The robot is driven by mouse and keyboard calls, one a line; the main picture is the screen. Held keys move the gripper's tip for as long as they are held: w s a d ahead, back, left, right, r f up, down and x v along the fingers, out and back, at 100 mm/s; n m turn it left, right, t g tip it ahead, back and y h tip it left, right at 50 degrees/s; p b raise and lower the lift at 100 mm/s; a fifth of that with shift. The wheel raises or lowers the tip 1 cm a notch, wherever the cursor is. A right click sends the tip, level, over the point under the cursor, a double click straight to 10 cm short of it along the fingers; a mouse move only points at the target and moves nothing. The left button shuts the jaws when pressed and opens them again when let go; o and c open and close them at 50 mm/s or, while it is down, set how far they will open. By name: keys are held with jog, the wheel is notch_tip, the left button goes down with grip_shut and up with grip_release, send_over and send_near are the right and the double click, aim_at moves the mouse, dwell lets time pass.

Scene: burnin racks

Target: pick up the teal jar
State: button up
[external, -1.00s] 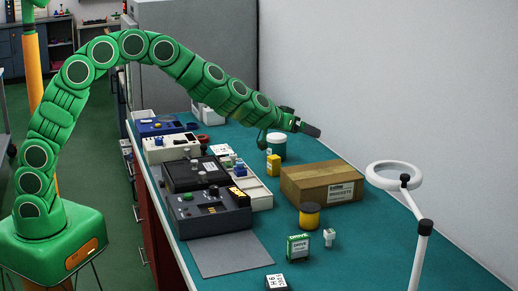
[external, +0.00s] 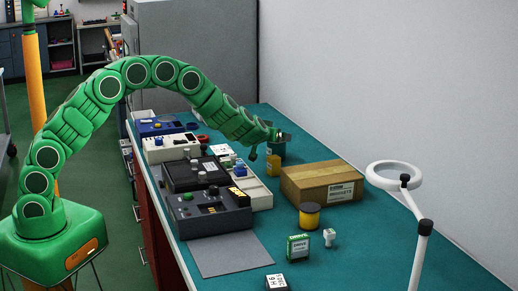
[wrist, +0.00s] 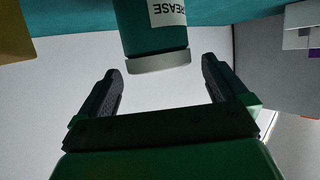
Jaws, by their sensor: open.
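The teal jar (wrist: 152,28) hangs into the top middle of the wrist view, upside down in the picture, with a pale lid and a white label ending in "EASE". My gripper (wrist: 160,66) is open, with one dark finger on each side below the jar. The lid end lies around the level of the fingertips, with a gap to each finger. In the external view the jar (external: 280,151) stands on the teal bench top, and my gripper (external: 275,134) is at its top, hiding most of the lid.
A cardboard box (external: 318,184) is to the right. Equipment units (external: 207,210) line the bench's left side.

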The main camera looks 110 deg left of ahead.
aim_at(272, 145)
jog(key=shift+f, duration=0.7)
jog(key=f, duration=0.2)
jog(key=shift+a+f, duration=0.3)
jog(key=shift+f, duration=0.1)
jog(key=shift+x, duration=1.1)
jog(key=c, duration=1.1)
jog(key=shift+r, duration=0.1)
